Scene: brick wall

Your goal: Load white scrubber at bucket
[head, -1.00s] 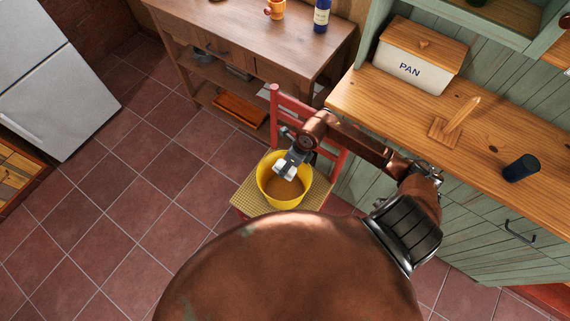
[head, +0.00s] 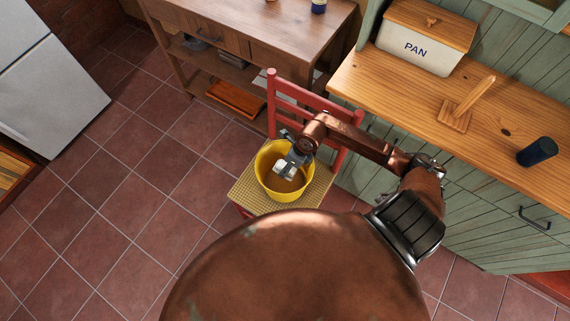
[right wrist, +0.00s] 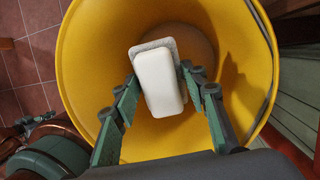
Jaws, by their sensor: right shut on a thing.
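The white scrubber (right wrist: 158,82), a white block with a grey pad edge, is between the fingers of my right gripper (right wrist: 160,88). My right gripper is shut on it. The yellow bucket (right wrist: 90,70) surrounds the scrubber in the right wrist view, and its bottom shows beyond. In the head view the bucket (head: 268,184) stands on the woven seat of a red chair. My right gripper (head: 287,168) reaches into the bucket's opening there, with the white scrubber (head: 284,171) at its tips.
The red chair's (head: 310,100) backrest stands behind the bucket, close to my right arm. Tiled floor (head: 110,200) is clear at left.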

